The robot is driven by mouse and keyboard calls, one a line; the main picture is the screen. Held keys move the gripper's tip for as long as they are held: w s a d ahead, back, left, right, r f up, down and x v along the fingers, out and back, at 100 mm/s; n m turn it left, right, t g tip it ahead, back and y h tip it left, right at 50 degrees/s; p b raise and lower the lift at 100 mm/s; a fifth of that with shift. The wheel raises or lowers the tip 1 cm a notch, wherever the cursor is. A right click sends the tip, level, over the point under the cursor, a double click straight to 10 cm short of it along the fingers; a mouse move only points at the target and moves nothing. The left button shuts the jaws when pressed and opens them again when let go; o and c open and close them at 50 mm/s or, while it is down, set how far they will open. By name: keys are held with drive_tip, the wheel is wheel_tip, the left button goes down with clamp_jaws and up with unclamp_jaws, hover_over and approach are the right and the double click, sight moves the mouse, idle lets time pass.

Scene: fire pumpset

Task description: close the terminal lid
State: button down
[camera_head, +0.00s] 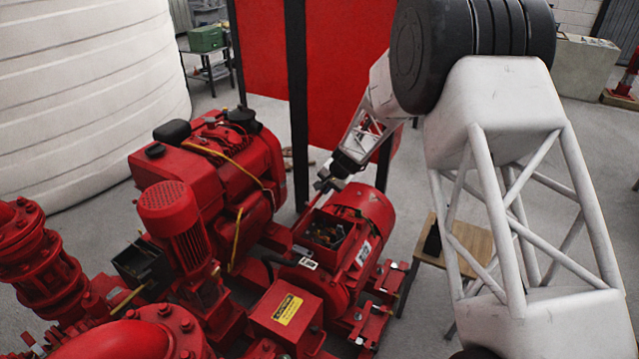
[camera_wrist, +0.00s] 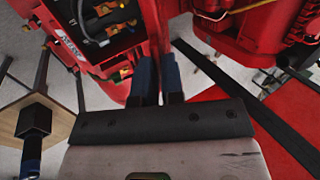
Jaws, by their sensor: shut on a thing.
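The red motor (camera_head: 368,212) has an open terminal box (camera_head: 326,234) on top, with dark wiring and brass-coloured terminals inside. The box interior also shows at the upper left of the wrist view (camera_wrist: 108,22). The terminal lid (camera_head: 306,213) is a thin red plate standing raised at the box's far-left side, seen nearly edge-on. My gripper (camera_head: 326,185) is above the box at the lid's upper edge. In the wrist view, the blue-tipped fingers of my gripper (camera_wrist: 159,82) are shut on the lid (camera_wrist: 155,38), one on each side. The lid's hinge is hard to make out.
The red engine (camera_head: 225,165) stands left of the motor. A red panel (camera_head: 335,75) with dark posts rises behind my gripper. A small wooden table (camera_head: 462,240) is to the right, partly behind my arm. Red pipework (camera_head: 35,260) fills the lower left.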

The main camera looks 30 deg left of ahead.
drive_tip(key=d+f+y, duration=0.3)
drive_tip(key=d, duration=0.1)
drive_tip(key=y, duration=0.3)
hover_over(347, 238)
wheel_tip(347, 238, down, 4)
drive_tip(key=f, duration=0.1)
drive_tip(key=d+f+y, duration=0.1)
drive_tip(key=f, duration=0.3)
drive_tip(key=d+f+y, duration=0.1)
drive_tip(key=f, duration=0.3)
drive_tip(key=d+f+y, duration=0.1)
drive_tip(key=f, duration=0.3)
drive_tip(key=shift+y, duration=0.3)
drive_tip(key=shift+d+f, duration=0.1)
drive_tip(key=shift+f, duration=0.05)
drive_tip(key=c, duration=1.2)
unclamp_jaws()
drive_tip(key=shift+c, duration=0.2)
drive_tip(key=shift+r, duration=0.25)
drive_tip(key=shift+w+r, duration=0.1)
